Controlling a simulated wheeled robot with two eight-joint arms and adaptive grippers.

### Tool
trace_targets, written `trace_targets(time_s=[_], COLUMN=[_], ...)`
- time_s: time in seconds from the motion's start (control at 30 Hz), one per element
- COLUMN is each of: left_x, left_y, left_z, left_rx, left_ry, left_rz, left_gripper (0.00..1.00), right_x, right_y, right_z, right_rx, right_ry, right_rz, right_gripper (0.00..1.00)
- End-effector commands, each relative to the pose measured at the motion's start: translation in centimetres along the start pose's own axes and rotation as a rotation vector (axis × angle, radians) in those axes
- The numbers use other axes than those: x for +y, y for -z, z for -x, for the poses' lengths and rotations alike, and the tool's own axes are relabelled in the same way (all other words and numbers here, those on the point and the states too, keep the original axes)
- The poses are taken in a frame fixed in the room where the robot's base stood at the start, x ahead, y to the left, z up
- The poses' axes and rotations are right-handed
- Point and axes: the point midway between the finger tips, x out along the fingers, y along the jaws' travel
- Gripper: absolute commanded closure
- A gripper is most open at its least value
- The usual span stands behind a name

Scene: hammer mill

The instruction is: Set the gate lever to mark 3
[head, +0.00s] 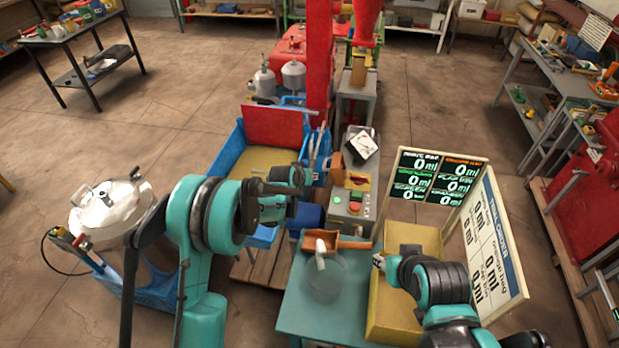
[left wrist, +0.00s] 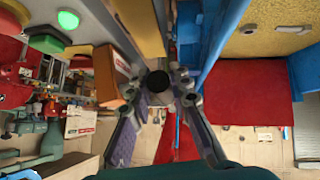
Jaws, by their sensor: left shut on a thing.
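My left gripper (head: 308,172) is beside the blue mill hopper in the head view. In the left wrist view its two fingers (left wrist: 165,92) are closed around a dark round knob (left wrist: 157,82), which looks like the end of the gate lever. The lever's shaft and scale marks are mostly hidden, so I cannot read its setting. My right gripper (head: 380,262) is over the left edge of a yellow box (head: 417,232); its fingers are too small to tell open from shut.
A control box (head: 350,204) with green and red buttons stands right of the hopper (head: 228,152). A teal table (head: 300,318) holds a clear container (head: 325,280) and an orange scoop (head: 345,243). Display boards (head: 436,176) stand behind the yellow box. Open floor lies at left.

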Motion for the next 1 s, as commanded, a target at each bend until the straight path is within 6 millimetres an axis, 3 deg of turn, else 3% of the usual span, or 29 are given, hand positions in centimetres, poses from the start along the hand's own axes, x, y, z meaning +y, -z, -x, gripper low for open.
trace_targets(time_s=[0.37,0.4,0.5,0.83,1.0], left_x=[-0.1,-0.1,-0.1,-0.1,-0.1], left_y=[-0.2,-0.2,-0.2,-0.2,-0.3], left_z=[-0.2,-0.2,-0.2,0.1,2.3], left_rx=[0.017,0.016,0.016,0.016,0.016], left_ry=[-0.002,-0.002,-0.002,-0.002,-0.002], left_rz=[-0.004,-0.004,-0.003,-0.003,-0.002], left_gripper=[1.00,0.78,0.59,0.59,0.59], right_x=[0.0,0.0,0.0,0.0,0.0], right_y=[-0.2,-0.2,-0.2,-0.2,-0.2], right_z=[-0.3,-0.3,-0.3,-0.3,-0.3], right_rx=[0.000,0.000,0.000,0.000,0.000], right_ry=[0.000,0.000,0.000,0.000,0.000], right_rz=[0.000,0.000,0.000,0.000,0.000], right_gripper=[0.60,0.60,0.60,0.60,0.60])
